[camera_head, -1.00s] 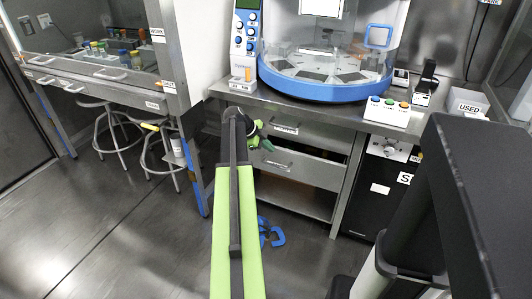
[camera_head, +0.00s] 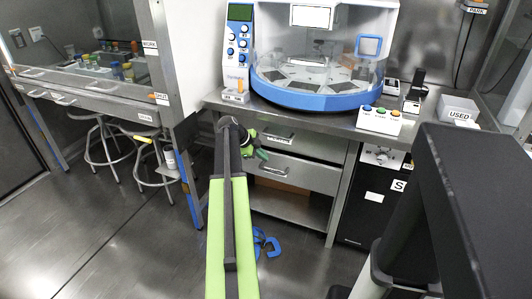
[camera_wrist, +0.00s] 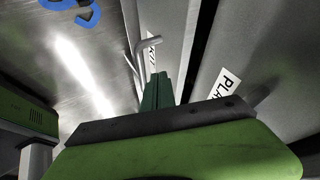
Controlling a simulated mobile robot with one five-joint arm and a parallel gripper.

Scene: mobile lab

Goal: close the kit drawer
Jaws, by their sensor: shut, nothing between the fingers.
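The cabinet under the bench has an upper drawer (camera_head: 305,141) and a lower drawer (camera_head: 295,177), each with a bar handle. In the wrist view, one front has a label starting "PLA" (camera_wrist: 224,83); the other front (camera_wrist: 178,25) has a label partly hidden by its handle (camera_wrist: 146,45). I take this to be the lower, kit drawer. My gripper (camera_head: 262,154) is shut and empty, close in front of the drawers. In the wrist view its green fingers (camera_wrist: 157,91) point toward the handle; contact is unclear.
A round blue-based machine (camera_head: 315,95) stands on the bench above. An open shelf (camera_head: 290,207) lies below the drawers. Blue pieces (camera_head: 266,243) lie on the floor. Stools (camera_head: 155,165) stand left, a black unit (camera_head: 367,205) right.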

